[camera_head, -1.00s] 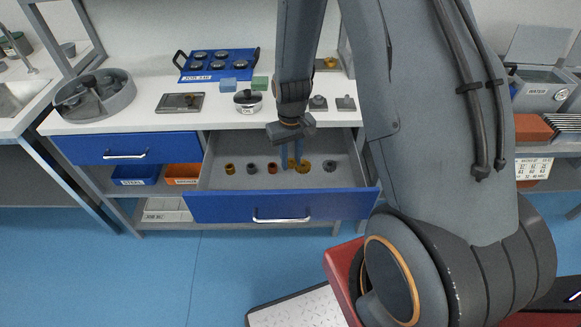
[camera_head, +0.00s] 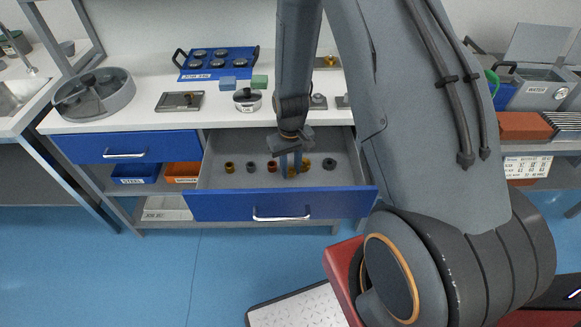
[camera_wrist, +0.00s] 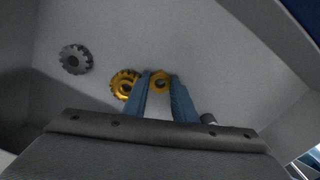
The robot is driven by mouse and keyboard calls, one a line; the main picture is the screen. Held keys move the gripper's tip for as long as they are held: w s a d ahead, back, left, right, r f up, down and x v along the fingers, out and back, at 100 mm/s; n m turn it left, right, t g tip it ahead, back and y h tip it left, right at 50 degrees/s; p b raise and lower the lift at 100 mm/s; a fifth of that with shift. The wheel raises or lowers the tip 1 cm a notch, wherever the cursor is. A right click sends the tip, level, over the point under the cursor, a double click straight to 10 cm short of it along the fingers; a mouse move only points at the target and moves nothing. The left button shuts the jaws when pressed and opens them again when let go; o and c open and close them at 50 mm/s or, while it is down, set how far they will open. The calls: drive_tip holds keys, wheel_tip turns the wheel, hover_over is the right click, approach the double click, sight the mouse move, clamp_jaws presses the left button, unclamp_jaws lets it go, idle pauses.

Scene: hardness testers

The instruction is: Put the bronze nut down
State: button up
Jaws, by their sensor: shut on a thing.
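My gripper (camera_head: 290,172) is inside the open drawer (camera_head: 215,184), pointing down, with its blue fingers shut on a gold-coloured bronze nut. The nut (camera_wrist: 160,82) shows between the fingertips in the wrist view, its hole visible. In the head view the fingers mostly hide it. A brass gear (camera_head: 305,166) lies close to the right of the fingers; it also shows beside them in the wrist view (camera_wrist: 122,86). I cannot tell whether the nut touches the drawer floor.
A grey gear (camera_head: 329,164) lies right of the brass one. A brass piece (camera_head: 229,167), a grey nut (camera_head: 251,168) and a copper nut (camera_head: 272,167) lie left of my gripper. The drawer's front strip is clear. The counter (camera_head: 150,120) is behind.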

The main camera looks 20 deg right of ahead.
drive_tip(key=shift+f, duration=0.1)
drive_tip(key=o, duration=1)
drive_tip(key=shift+o, duration=0.2)
wheel_tip(320, 180, up, 11)
drive_tip(key=s+a+r+m+b, duration=0.1)
drive_tip(key=s+r, duration=1.1)
drive_tip(key=s, duration=0.3)
drive_tip(key=shift+s+a+r, duration=0.3)
drive_tip(key=shift+a, duration=0.05)
